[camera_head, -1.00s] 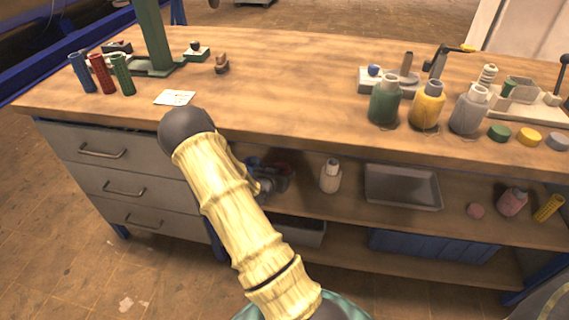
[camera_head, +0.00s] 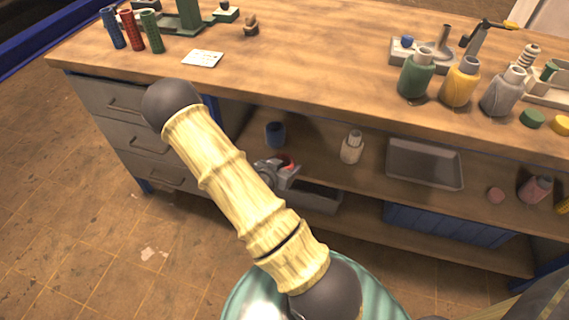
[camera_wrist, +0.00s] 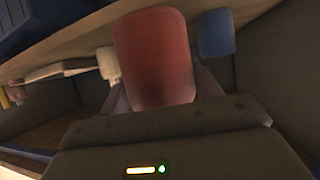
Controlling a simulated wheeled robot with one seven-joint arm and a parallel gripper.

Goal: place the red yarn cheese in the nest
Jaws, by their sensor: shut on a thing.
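My gripper (camera_head: 275,174) is in front of the bench's open shelf, partly behind my arm. It is shut on a red cylinder, the red yarn cheese (camera_wrist: 155,58), which fills the middle of the wrist view. I cannot tell which thing is the nest.
The shelf also holds a pale bottle (camera_head: 352,147), a grey tray (camera_head: 425,164) and a pink bottle (camera_head: 535,189). A grey bin (camera_head: 318,198) sits below, near the gripper. Drawers (camera_head: 125,105) are at left.

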